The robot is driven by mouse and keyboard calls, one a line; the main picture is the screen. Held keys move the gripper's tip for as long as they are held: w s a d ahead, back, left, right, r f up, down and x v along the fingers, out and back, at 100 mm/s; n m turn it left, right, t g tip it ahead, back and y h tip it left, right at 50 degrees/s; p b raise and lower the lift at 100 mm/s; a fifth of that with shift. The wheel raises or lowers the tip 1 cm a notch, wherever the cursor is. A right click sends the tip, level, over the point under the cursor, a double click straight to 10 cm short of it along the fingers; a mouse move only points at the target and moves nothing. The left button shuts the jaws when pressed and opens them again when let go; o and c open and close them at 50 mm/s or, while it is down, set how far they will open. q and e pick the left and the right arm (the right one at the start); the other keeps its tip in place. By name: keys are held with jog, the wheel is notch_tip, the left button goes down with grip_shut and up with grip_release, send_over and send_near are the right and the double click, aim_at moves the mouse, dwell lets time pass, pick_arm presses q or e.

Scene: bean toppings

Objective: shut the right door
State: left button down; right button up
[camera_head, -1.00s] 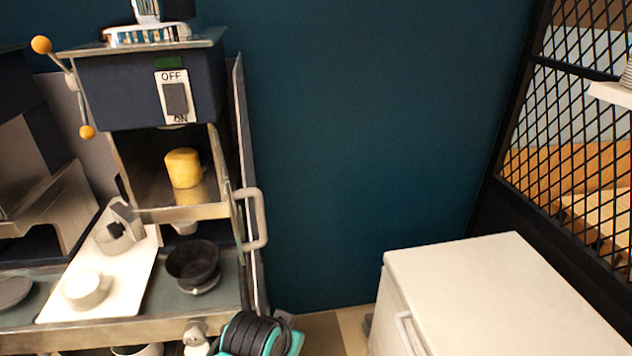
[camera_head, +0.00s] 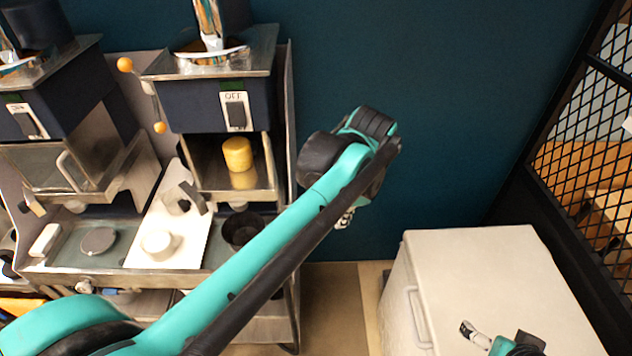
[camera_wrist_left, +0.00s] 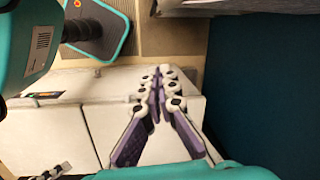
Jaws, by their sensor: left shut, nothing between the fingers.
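The right machine (camera_head: 222,100) has its front compartment uncovered, with a yellow cylinder (camera_head: 237,152) inside. Its right door is not clearly seen; my left arm (camera_head: 285,225) crosses in front of that side. My left gripper (camera_head: 345,217) shows only as small fingertips below the wrist, right of the machine and against the dark blue wall. In the left wrist view its fingers (camera_wrist_left: 158,95) are shut and empty, above the white chest in the picture. My right gripper (camera_head: 473,333) shows partly at the bottom right; its jaws are too small to read.
The left machine (camera_head: 60,110) has its glass door (camera_head: 60,165) with a handle across its front. A white board (camera_head: 155,225), a black bowl (camera_head: 240,230) and a white cup (camera_head: 158,243) sit on the counter. A white chest (camera_head: 480,270) stands right, beside a mesh partition (camera_head: 590,150).

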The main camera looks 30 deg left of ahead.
pick_arm(q)
notch_tip(320, 180, up, 9)
jog(key=w+m+g+p, duration=0.2)
jog(key=p, duration=0.3)
jog(key=s+a+f+p, duration=0.2)
jog(key=a+f, duration=0.3)
jog(key=f, duration=0.5)
jog(key=shift+s+a+y, duration=0.3)
jog(key=shift+s+a, duration=0.05)
jog(key=shift+s, duration=0.3)
pick_arm(e)
notch_tip(320, 180, up, 9)
jog(key=shift+r, duration=0.15)
pick_arm(q)
jog(key=shift+f, duration=0.15)
